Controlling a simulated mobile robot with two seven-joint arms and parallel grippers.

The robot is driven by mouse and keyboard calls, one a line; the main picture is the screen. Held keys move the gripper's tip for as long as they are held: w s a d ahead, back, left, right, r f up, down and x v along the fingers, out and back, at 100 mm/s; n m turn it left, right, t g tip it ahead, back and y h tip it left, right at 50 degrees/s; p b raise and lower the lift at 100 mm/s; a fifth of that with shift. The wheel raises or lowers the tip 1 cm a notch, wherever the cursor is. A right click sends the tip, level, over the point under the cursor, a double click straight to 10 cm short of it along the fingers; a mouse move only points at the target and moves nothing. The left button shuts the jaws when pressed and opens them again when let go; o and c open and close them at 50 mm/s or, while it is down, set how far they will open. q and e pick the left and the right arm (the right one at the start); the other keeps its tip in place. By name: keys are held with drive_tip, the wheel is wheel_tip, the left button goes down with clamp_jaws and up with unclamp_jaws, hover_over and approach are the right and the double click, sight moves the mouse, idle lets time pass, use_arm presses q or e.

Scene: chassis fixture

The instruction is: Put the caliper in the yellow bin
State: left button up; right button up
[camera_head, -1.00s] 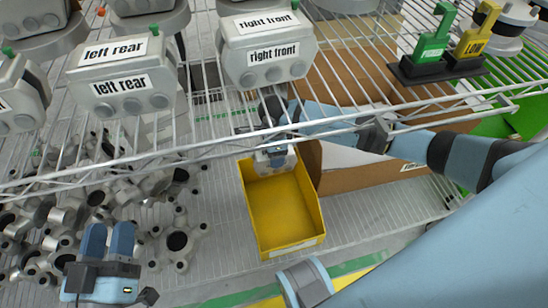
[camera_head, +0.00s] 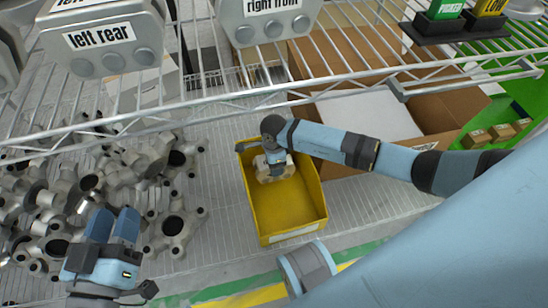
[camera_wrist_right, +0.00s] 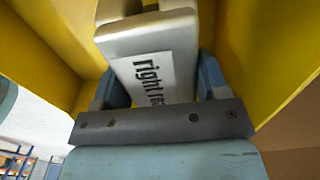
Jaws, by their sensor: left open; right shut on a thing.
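The yellow bin (camera_head: 290,212) stands on the wire shelf at the middle of the head view. My right gripper (camera_head: 273,154) reaches over the bin's far end and is shut on the caliper (camera_head: 275,169). The caliper is a grey block, within the bin's walls near its far end; I cannot tell whether it touches the floor. In the right wrist view the caliper (camera_wrist_right: 156,66) sits between the blue fingers, its label partly hidden, reading "right re…". Yellow bin walls (camera_wrist_right: 268,55) surround it. My left gripper (camera_head: 112,226) is open and empty at the lower left.
Many grey metal castings (camera_head: 172,226) lie left of the bin. An open cardboard box (camera_head: 345,170) stands right behind it. An upper wire shelf holds calipers labelled left rear (camera_head: 100,38) and right front (camera_head: 270,20). A green bin (camera_head: 515,110) is at the far right.

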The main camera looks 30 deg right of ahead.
drive_tip(key=shift+w+f, duration=0.1)
drive_tip(key=shift+f, duration=0.85)
use_arm(q)
drive_tip(key=shift+f+g, duration=0.3)
drive_tip(key=shift+f, duration=0.25)
drive_tip(key=shift+f+b, duration=0.35)
drive_tip(key=shift+b, duration=0.05)
use_arm(e)
drive_tip(key=shift+f, duration=0.3)
use_arm(q)
drive_tip(key=shift+d+f, duration=0.1)
use_arm(e)
drive_tip(key=shift+f, duration=0.1)
drive_tip(key=shift+f, duration=0.15)
drive_tip(key=o, duration=1.7)
use_arm(q)
drive_tip(key=shift+f, duration=0.15)
